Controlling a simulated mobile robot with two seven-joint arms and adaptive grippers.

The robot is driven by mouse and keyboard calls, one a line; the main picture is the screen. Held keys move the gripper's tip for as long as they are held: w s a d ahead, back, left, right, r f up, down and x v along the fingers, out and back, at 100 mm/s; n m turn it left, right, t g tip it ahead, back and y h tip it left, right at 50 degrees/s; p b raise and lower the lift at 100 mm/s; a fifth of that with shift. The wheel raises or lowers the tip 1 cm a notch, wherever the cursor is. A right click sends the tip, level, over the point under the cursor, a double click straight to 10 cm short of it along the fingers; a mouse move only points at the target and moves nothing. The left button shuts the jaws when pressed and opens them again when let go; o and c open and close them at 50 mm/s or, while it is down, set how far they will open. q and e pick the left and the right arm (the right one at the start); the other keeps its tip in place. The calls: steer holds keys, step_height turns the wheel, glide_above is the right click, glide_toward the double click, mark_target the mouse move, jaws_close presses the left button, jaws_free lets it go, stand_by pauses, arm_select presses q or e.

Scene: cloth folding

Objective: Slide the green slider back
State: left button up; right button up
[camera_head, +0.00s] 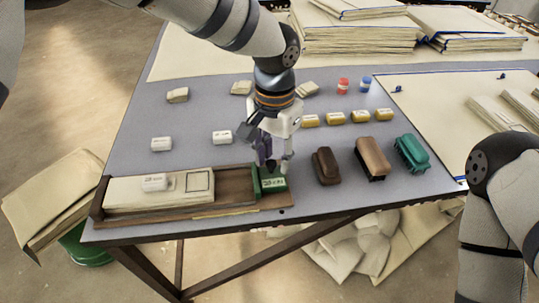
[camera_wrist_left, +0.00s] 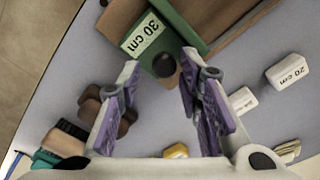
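The green slider (camera_head: 272,186) sits at the right end of a long brown wooden tray (camera_head: 231,185). It carries a white label, which reads 30 cm in the left wrist view (camera_wrist_left: 145,34). A round dark knob (camera_wrist_left: 164,65) stands out from the slider. My left gripper (camera_head: 275,163) points down just above the slider. In the left wrist view its two purple-padded fingers (camera_wrist_left: 160,70) are apart, with the knob in the gap near the fingertips. I cannot tell whether they touch it. My right arm shows at the right edge; its gripper is out of view.
Dark brown (camera_head: 325,166), tan (camera_head: 372,159) and teal (camera_head: 411,153) brushes stand to the right. Labelled white and yellow blocks lie behind. The table's front edge is close to the tray.

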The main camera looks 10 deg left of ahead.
mark_target(274, 162)
arm_select(q)
step_height(274, 162, up, 12)
stand_by(0.6)
